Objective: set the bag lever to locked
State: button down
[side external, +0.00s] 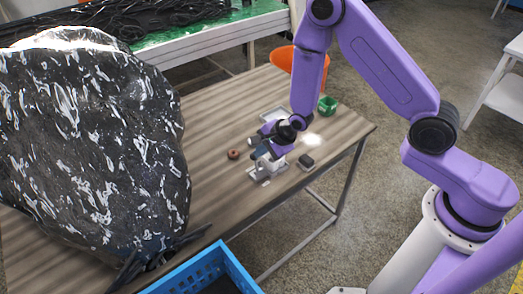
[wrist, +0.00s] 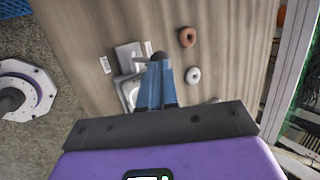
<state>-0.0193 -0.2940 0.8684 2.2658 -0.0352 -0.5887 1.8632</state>
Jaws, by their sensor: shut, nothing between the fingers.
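A small light-grey lever unit (side external: 266,172) stands on the wooden table below my gripper. In the wrist view the grey unit (wrist: 128,58) lies beyond and to the left of the fingers, with small white labels beside it. A dark rounded tip (wrist: 158,56), probably the lever's knob, shows just past the fingertips. My gripper (side external: 262,158) points down at the unit; its blue fingers (wrist: 159,80) are together with nothing between them. They hide part of the unit. I cannot tell whether they touch the lever, or which setting it is at.
A brown ring (wrist: 187,37) and a white ring (wrist: 193,75) lie right of the fingers. A black block (side external: 306,161) and a green box (side external: 327,105) are on the table (side external: 222,125). A large black wrapped bundle (side external: 90,140) fills the left; a blue crate (side external: 235,268) is in front.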

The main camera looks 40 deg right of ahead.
jog(key=shift+w, duration=0.1)
jog(key=shift+w, duration=1.2)
